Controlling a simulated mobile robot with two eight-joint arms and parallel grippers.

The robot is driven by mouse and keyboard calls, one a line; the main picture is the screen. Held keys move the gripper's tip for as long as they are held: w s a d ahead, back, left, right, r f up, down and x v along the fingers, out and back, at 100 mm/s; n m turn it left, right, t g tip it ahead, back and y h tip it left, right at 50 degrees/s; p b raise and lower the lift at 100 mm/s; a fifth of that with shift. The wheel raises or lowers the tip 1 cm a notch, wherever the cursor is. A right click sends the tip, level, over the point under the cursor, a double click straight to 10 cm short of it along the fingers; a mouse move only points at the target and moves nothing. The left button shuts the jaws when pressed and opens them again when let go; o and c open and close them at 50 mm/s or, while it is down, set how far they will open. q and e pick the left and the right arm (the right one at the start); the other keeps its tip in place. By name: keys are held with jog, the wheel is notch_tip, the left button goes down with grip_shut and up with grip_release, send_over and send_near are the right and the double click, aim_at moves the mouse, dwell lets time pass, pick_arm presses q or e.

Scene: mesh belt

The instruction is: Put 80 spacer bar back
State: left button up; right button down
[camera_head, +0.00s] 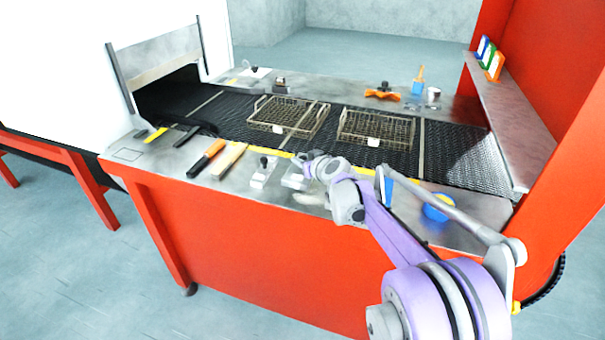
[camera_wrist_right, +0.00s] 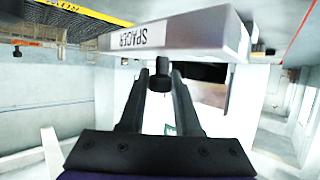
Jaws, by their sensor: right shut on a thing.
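My right gripper (camera_head: 308,163) is over the front metal ledge (camera_head: 170,170) of the belt. In the right wrist view it (camera_wrist_right: 160,80) is shut on the dark knob of a pale grey bar (camera_wrist_right: 185,35). The bar's white label reads SPACER, upside down; I see no number on it. In the head view this bar (camera_head: 295,181) is partly hidden under the gripper. A second light block with a dark knob (camera_head: 262,176) is on the front ledge just left of it. My left gripper is not in view.
Two wire baskets (camera_head: 250,122) (camera_head: 340,135) sit on the dark mesh belt (camera_head: 460,168). An orange-handled tool (camera_head: 207,157) and a wooden bar (camera_head: 230,159) lie left on the ledge. A blue cup (camera_head: 388,192) and a blue-yellow round item (camera_head: 438,210) are right.

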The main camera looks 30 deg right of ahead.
jog(key=shift+f, duration=1.95)
jog(key=shift+f, duration=0.1)
jog(key=c, duration=0.6)
grip_release()
jog(key=v, duration=1.2)
